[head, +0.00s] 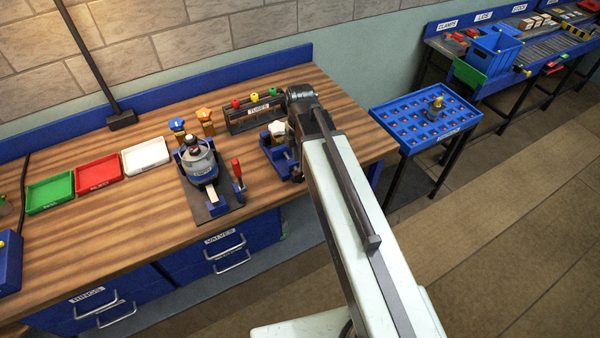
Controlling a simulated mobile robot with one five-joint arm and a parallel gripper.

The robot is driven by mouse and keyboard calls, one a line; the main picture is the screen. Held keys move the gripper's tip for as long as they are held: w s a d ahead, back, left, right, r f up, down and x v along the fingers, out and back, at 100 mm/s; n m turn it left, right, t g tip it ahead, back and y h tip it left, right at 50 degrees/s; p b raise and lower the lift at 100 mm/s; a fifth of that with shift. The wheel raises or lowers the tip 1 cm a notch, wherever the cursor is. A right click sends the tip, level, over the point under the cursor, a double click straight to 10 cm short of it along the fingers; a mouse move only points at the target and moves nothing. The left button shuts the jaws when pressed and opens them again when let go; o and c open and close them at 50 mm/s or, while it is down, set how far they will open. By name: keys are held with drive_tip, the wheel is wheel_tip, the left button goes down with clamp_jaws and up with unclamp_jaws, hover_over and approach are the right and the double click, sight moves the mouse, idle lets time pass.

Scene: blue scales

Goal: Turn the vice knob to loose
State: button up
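A small blue vice (278,160) stands on the wooden workbench, right of the middle, with a pale lobed knob (277,128) at its top. My white arm reaches over the bench from the lower right. Its dark wrist (301,97) is just behind and right of the vice. The wrist and arm cover the vice's right side. My gripper's fingers are hidden or merge with the dark parts there, so I cannot see whether they touch the knob. The knob's loose or tight setting is not readable.
A fixture with a round gauge-like body (199,162) and a red-handled lever (237,172) stands left of the vice. A labelled rack (240,122) with coloured knobs is behind. White (145,155), red (98,173) and green (50,193) trays lie left. A blue stand (390,118) is right.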

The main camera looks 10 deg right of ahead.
sight(300, 174)
wheel_tip(300, 174, down, 8)
drive_tip(key=b, duration=0.8)
clamp_jaws()
